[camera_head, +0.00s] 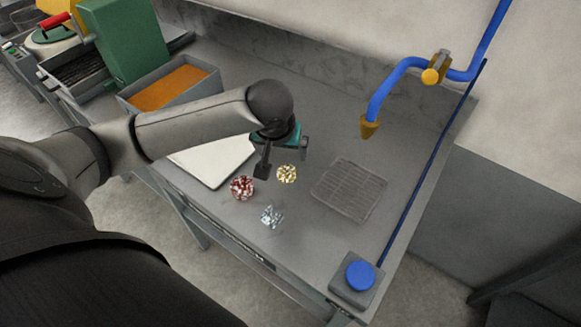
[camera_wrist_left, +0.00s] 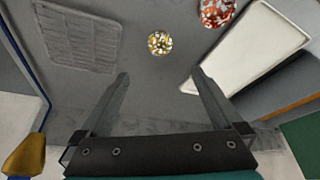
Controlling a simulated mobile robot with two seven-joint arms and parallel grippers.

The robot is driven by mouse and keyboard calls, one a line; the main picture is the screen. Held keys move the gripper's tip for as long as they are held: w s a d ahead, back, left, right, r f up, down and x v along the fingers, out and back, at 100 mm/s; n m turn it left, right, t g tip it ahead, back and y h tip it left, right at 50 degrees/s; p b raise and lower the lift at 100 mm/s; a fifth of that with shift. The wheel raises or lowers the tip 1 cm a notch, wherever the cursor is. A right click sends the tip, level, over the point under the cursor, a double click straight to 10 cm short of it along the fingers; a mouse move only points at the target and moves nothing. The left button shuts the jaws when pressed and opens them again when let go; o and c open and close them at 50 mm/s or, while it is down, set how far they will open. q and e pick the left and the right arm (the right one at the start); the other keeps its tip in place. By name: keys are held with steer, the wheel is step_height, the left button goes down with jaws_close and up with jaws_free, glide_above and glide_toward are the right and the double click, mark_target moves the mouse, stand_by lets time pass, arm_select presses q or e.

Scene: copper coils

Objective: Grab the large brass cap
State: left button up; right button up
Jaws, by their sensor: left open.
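A small gold-coloured, faceted cluster (camera_head: 287,174) lies on the grey table; it also shows in the left wrist view (camera_wrist_left: 159,43). A brass-coloured nozzle end (camera_head: 370,128) hangs on the blue pipe, and a similar brass piece shows at the lower left of the left wrist view (camera_wrist_left: 25,155). I cannot tell which of these is the large brass cap. My left gripper (camera_head: 282,162) is open and empty above the table, close to the gold cluster. In the left wrist view the cluster lies beyond the gap between the fingertips (camera_wrist_left: 160,74). My right gripper is not in view.
A red-and-white cluster (camera_head: 242,187) and a silver cluster (camera_head: 271,216) lie nearby. A white board (camera_head: 205,165) lies left, a wire rack (camera_head: 350,190) right. A blue button box (camera_head: 358,278) stands at the front corner. An orange-filled bin (camera_head: 172,90) stands behind my arm.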

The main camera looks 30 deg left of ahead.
arm_select(q)
steer(key=b, duration=0.2)
glide_toward(287, 171)
steer(key=shift+x, duration=1.05)
steer(key=shift+w+f, duration=0.25)
steer(key=shift+f, duration=0.4)
steer(key=b+x, duration=0.1)
steer(key=x, duration=0.4)
steer(key=shift+a+b, duration=0.1)
steer(key=shift+b, duration=0.2)
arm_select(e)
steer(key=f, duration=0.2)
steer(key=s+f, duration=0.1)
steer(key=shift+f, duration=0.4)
arm_select(q)
steer(key=shift+c, duration=0.4)
steer(key=c, duration=1.3)
